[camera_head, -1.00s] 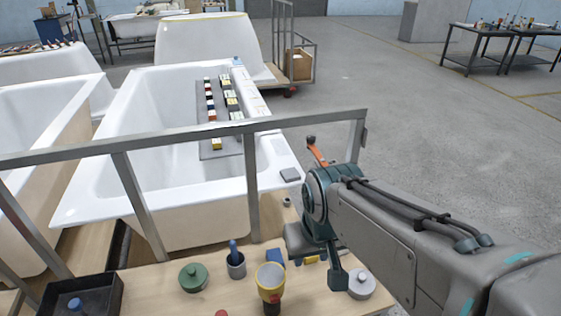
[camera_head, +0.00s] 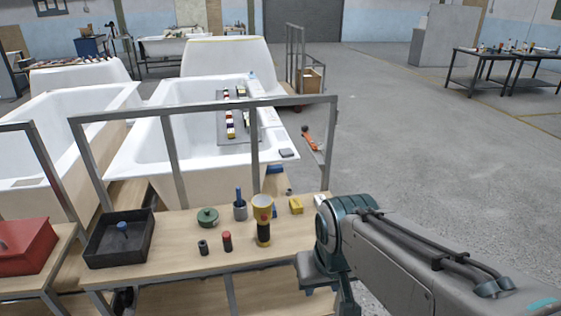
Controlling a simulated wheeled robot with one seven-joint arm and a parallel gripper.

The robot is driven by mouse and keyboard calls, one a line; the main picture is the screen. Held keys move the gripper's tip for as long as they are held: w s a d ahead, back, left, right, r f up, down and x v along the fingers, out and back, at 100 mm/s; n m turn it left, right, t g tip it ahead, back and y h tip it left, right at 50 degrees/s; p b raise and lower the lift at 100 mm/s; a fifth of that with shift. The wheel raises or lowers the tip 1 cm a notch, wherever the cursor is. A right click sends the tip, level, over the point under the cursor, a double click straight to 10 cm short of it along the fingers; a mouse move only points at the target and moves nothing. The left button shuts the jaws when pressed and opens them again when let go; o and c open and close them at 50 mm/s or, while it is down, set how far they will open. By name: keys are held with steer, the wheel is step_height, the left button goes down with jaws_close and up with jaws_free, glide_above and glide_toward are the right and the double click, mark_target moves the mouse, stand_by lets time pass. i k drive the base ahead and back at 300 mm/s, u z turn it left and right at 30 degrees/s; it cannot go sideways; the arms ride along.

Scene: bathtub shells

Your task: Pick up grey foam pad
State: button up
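A small dark grey pad (camera_head: 287,153), which looks like the grey foam pad, lies flat on the near right corner of the rim of the white bathtub (camera_head: 140,152). My gripper (camera_head: 328,285) hangs low at the end of my arm, at the right end of the wooden bench and well nearer to me than the pad. The wrist and the bottom picture edge hide much of its fingers, so its opening does not show. I see nothing held in it.
A grey metal frame (camera_head: 205,109) stands between the bench (camera_head: 180,254) and the tub. The bench bears a black tray (camera_head: 118,250), a green lidded pot (camera_head: 207,217), a yellow-topped cup (camera_head: 262,207) and small items. A red box (camera_head: 25,245) is at left. Floor at right is clear.

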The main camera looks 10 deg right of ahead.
mark_target(286, 152)
steer(key=k, duration=0.45)
steer(key=z, duration=1.35)
steer(key=i, duration=5.65)
steer(key=u, duration=4.4)
